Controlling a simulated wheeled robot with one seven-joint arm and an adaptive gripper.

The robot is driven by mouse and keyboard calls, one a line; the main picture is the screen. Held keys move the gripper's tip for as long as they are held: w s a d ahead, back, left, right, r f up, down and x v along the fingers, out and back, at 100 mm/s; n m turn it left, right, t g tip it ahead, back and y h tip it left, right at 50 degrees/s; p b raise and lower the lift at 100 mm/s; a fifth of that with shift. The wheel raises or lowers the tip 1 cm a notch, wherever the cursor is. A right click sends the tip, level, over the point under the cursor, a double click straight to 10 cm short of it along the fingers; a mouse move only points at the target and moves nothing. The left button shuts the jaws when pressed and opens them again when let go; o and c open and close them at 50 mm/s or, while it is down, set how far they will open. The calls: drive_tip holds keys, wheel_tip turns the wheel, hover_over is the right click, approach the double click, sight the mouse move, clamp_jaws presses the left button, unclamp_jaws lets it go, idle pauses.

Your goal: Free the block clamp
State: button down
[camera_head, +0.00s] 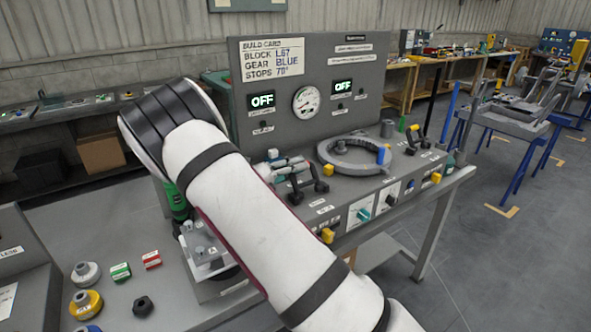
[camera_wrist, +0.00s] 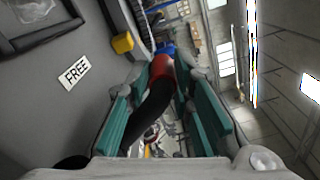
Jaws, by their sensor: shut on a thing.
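In the wrist view my gripper (camera_wrist: 165,80) has its teal-padded fingers on either side of a curved black bar (camera_wrist: 150,112). It is shut on this bar, which looks like a lever handle. A red part (camera_wrist: 161,66) and a blue part show at its far end. A white label reading FREE (camera_wrist: 75,71) is on the grey surface to the left of the bar. In the head view my white arm covers the middle, and I cannot make out the fingers or the bar. A grey fixture (camera_head: 207,250) is partly hidden by the arm.
A grey bench panel carries a ring fixture (camera_head: 355,154), a gauge (camera_head: 306,102) and two displays reading OFF. Loose parts lie at lower left: a yellow knob (camera_head: 86,304), a black nut (camera_head: 143,306), a green block (camera_head: 121,271) and a red block (camera_head: 152,260).

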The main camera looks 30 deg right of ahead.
drive_tip(key=c, duration=1.5)
unclamp_jaws()
drive_tip(key=shift+o, duration=0.2)
drive_tip(key=a, duration=1.2)
drive_tip(key=shift+s, duration=0.25)
